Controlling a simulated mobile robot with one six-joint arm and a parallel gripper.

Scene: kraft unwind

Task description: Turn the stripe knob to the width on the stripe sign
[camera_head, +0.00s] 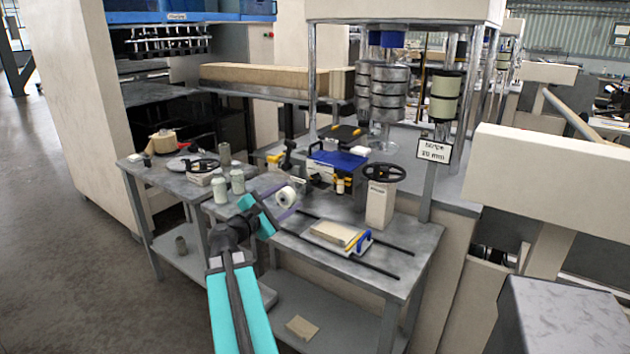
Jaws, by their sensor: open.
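The stripe sign (433,151) is a small white plate on a grey post at the right of the bench; its text looks like "stripe" over a number in mm, too small to read surely. A black handwheel (384,172) sits on a beige pedestal with a small unreadable label. Another black wheel (203,165) lies on a pale base on the left table. I cannot tell which is the stripe knob. My gripper (279,204) is open, above the bench's left part, apart from both wheels. A white roll (287,197) shows at its fingers; I cannot tell whether it is between or behind them.
Two white bottles (229,184) stand left of my gripper. A blue-topped box (338,160) stands behind it. A board with a beige block (337,234) lies between two dark rails. Metal columns and rolls (385,92) rise behind the bench.

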